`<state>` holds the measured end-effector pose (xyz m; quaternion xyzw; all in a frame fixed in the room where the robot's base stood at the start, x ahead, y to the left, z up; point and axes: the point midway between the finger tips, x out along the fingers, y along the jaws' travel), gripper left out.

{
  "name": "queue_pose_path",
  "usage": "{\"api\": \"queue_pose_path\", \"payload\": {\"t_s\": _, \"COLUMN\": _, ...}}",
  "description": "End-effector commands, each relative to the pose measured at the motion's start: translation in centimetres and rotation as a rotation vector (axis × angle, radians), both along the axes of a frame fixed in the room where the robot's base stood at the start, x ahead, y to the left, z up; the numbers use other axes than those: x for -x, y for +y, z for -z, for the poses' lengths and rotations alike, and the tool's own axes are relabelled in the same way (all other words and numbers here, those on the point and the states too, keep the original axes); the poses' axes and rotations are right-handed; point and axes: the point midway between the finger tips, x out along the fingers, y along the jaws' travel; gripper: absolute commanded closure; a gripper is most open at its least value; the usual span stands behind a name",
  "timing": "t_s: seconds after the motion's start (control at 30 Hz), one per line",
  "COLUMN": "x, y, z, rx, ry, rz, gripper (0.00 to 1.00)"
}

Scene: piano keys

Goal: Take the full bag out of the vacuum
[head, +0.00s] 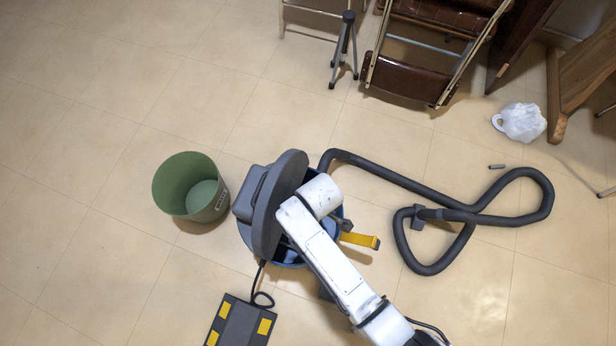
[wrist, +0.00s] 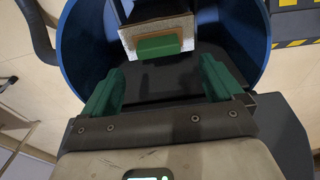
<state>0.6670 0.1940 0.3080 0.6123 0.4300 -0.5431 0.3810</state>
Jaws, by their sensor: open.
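The vacuum (head: 279,190) stands on the floor in the head view, its dark round lid tilted up on the left and its blue drum partly visible below. My white arm reaches over it and hides most of the drum's inside. In the wrist view, the blue drum (wrist: 88,42) surrounds a pale collar with a brown edge (wrist: 128,42) and a green tab (wrist: 158,47). This appears to be the bag's collar; the bag's body is not clearly seen. My gripper (wrist: 162,68) is open, its green fingers on either side below the tab, with nothing seen between them.
A green bin (head: 172,186) stands left of the vacuum. A dark hose (head: 405,185) loops on the floor at right. A yellow latch (head: 360,240) sticks out from the drum. A black and yellow block (head: 240,325) lies in front.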

Motion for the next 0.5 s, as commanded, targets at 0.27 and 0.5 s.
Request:
{"api": "queue_pose_path", "payload": {"t_s": 0.27, "x": -0.1, "y": -0.2, "z": 2.8, "rx": 0.000, "ry": 0.000, "rz": 0.001, "gripper": 0.06}}
{"api": "queue_pose_path", "payload": {"t_s": 0.5, "x": -0.2, "y": -0.1, "z": 5.3, "rx": -0.001, "ry": -0.001, "rz": 0.001, "gripper": 0.06}}
